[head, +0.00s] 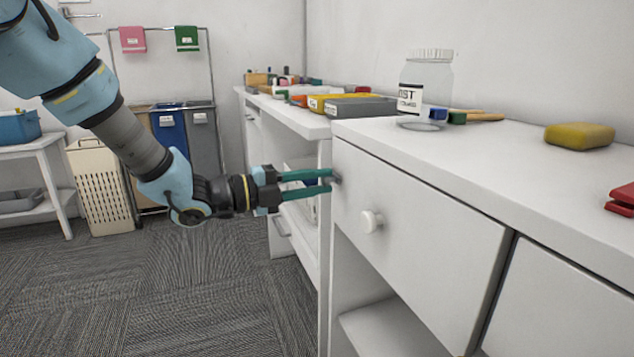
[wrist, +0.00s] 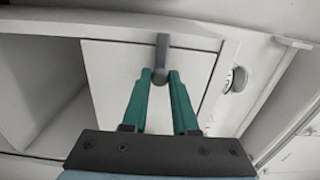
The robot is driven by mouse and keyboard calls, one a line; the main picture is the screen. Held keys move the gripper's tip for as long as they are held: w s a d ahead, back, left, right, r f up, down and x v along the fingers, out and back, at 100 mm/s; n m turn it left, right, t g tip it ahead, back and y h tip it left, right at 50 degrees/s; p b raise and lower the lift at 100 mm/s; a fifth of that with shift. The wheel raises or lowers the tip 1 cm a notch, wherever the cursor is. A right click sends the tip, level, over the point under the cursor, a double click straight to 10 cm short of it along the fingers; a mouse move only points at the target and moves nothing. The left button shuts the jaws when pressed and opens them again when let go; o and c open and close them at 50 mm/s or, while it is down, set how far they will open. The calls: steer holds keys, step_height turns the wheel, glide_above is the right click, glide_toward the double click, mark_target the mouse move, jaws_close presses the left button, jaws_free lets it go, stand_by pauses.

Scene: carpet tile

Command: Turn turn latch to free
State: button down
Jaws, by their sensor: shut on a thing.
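The turn latch (wrist: 162,50) is a small grey bar on the top edge of a white front panel (wrist: 112,75) in the wrist view. My gripper (wrist: 160,76) has its two green fingers closed around the lower end of the latch, one on each side. In the head view my gripper (head: 328,180) reaches from the left to the left edge of the white drawer unit. There the latch (head: 337,177) shows only as a small grey spot, mostly hidden by the fingertips.
A round white knob (head: 371,221) sticks out of the drawer front right of my gripper. The white counter (head: 480,150) above holds a clear jar (head: 428,80), a yellow sponge (head: 579,136) and a red clip (head: 622,198). Carpet floor (head: 190,290) lies clear below my arm.

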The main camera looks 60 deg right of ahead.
mark_target(338, 160)
steer(key=shift+r, duration=0.15)
steer(key=n+p, duration=0.1)
steer(key=r+n+p, duration=0.1)
steer(key=n, duration=0.1)
steer(key=n+p, duration=0.1)
steer(key=shift+w+d+r+n, duration=0.1)
steer(key=shift+w+r+n, duration=0.1)
steer(key=shift+r+n, duration=0.1)
steer(key=n+p, duration=0.1)
steer(key=r+n+p, duration=0.1)
steer(key=n, duration=0.1)
steer(key=n+p, duration=0.1)
steer(key=p, duration=0.1)
steer(key=shift+w+d+r, duration=0.2)
steer(key=shift+w+d, duration=0.05)
steer(key=shift+w, duration=0.1)
steer(key=shift+w+d+r+n+p, duration=0.1)
steer(key=shift+w+d+n+p, duration=0.25)
steer(key=shift+n+p, duration=1)
steer(key=shift+w+d+r+n+p, duration=0.3)
steer(key=shift+n+p, duration=0.55)
steer(key=shift+n, duration=0.85)
steer(key=shift+w+d+f+n+p, duration=0.15)
steer(key=shift+w+n+p, duration=0.35)
steer(key=shift+n+p, duration=0.85)
steer(key=shift+n, duration=0.3)
steer(key=c, duration=0.7)
jaws_free()
steer(key=shift+r, duration=0.1)
